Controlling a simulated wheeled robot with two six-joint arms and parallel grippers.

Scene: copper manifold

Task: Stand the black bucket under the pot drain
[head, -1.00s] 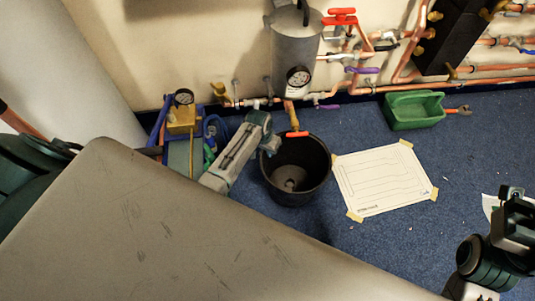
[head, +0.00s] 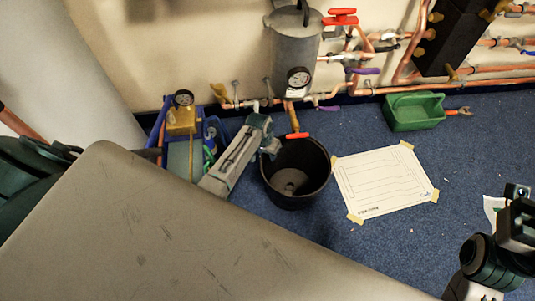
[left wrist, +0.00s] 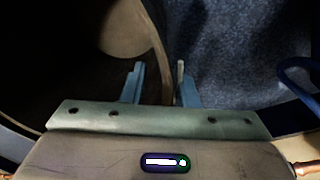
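The black bucket (head: 315,181) stands upright on the blue floor below the grey pot (head: 295,48). The pot's drain pipe (head: 292,117), with a red handle (head: 297,135), overlaps the bucket's far rim in the head view. My left gripper (head: 270,147) is at the bucket's upper left rim. In the left wrist view the bucket's rim (left wrist: 158,52) passes between the two fingers of my left gripper (left wrist: 160,83), which are apart, with a gap beside the rim. My right arm shows at the lower right of the head view; its fingertips are not clear.
A taped white sheet (head: 385,182) lies right of the bucket. A green container (head: 414,113) stands farther right by the wall. A blue crate (head: 214,127) with a yellow gauge device (head: 181,121) is left of my gripper. Copper pipes run along the wall.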

